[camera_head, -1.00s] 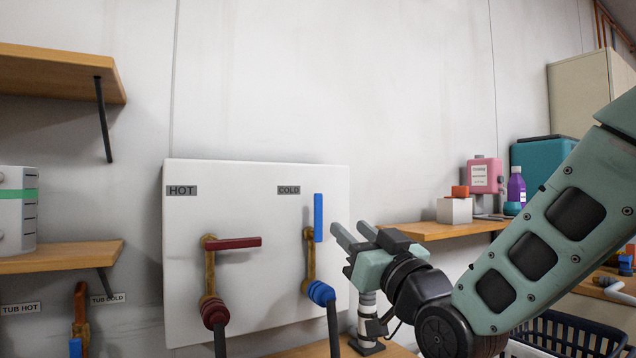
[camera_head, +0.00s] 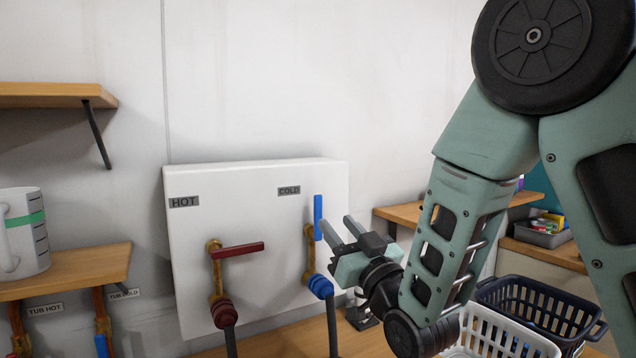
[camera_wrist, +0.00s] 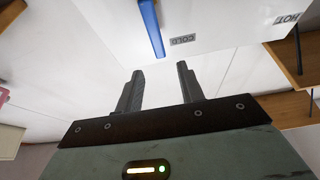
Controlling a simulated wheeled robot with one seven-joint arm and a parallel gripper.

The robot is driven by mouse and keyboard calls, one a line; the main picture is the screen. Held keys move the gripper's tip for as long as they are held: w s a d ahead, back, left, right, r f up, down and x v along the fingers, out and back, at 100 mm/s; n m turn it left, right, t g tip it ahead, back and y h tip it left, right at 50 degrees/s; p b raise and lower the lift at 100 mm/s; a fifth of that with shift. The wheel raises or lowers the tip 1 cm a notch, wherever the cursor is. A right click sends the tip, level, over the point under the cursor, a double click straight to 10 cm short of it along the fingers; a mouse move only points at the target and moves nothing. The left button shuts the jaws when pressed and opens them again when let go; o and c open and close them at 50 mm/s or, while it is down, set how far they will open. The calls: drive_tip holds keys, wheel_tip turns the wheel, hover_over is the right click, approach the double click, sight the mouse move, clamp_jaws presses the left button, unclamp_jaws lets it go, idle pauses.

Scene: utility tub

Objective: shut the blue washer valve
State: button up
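The blue valve handle (camera_head: 318,217) stands upright on the brass cold valve under the COLD label (camera_head: 289,190). A blue collar (camera_head: 320,286) and a dark hose are below it. My gripper (camera_head: 337,225) is just right of the handle, its two fingers apart with nothing between them. In the wrist view the open gripper (camera_wrist: 159,85) points toward the white panel, and the blue handle (camera_wrist: 151,27) lies beyond the fingertips, slightly left of centre. I cannot tell whether a finger touches the handle; in the wrist view they look apart.
The red hot valve handle (camera_head: 238,250) lies horizontal to the left on the white panel (camera_head: 255,222). Wooden shelves (camera_head: 70,272) are at the left. A white basket (camera_head: 495,335) and a dark basket (camera_head: 540,308) stand at the lower right.

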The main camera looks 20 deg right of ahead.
sight(319, 202)
drive_tip(key=shift+w+r+p, duration=0.2)
drive_tip(key=shift+r+p, duration=0.15)
drive_tip(key=shift+p, duration=0.7)
drive_tip(key=p+x, duration=0.1)
drive_tip(key=x, duration=0.3)
drive_tip(key=p+x, duration=0.2)
drive_tip(key=x, duration=0.2)
drive_tip(key=shift+w+a+f, duration=0.1)
drive_tip(key=shift+w, duration=0.25)
clamp_jaws()
